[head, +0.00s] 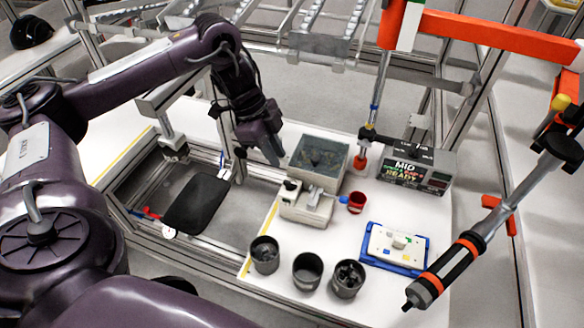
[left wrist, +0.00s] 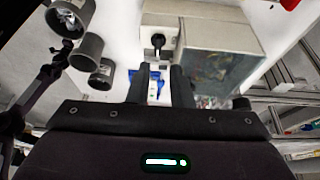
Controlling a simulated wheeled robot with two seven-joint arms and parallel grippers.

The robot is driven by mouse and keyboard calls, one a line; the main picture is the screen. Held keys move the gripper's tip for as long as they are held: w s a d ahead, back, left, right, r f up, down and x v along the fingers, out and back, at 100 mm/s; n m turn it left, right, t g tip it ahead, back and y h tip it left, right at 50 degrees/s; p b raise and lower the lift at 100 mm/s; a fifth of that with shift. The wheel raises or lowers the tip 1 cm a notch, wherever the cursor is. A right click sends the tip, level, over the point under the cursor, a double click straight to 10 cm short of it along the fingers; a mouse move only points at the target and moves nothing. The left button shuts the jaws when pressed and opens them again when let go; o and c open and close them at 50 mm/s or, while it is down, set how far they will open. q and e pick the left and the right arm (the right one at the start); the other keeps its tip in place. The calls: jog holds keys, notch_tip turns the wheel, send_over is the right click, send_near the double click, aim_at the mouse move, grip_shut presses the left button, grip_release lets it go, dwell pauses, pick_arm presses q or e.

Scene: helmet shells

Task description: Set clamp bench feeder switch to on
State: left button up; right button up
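The feeder (head: 306,207) is a pale box unit with a clear-topped parts bin (head: 318,158) behind it on the white bench. A small black knob, apparently its switch (head: 291,185), sits on top at its left; its on/off setting is too small to read. In the left wrist view a black switch-like lever (left wrist: 158,42) stands on a pale plate beside the bin (left wrist: 222,70). My left gripper (head: 274,155) hangs left of the bin, above the bench and apart from the switch. Its two fingers (left wrist: 160,84) are spread with nothing between them. My right gripper is not in view.
Several dark cups (head: 308,268) stand in front of the feeder. A red cup (head: 356,203) and a blue tray (head: 394,247) are to its right. A display box (head: 415,170) stands behind. A hanging driver tool (head: 448,266) is at right, and a dark pad (head: 197,203) lies left.

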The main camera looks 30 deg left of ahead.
aim_at(289, 182)
pick_arm(q)
jog(key=shift+x, duration=3.7)
jog(key=shift+s, duration=0.1)
grip_shut()
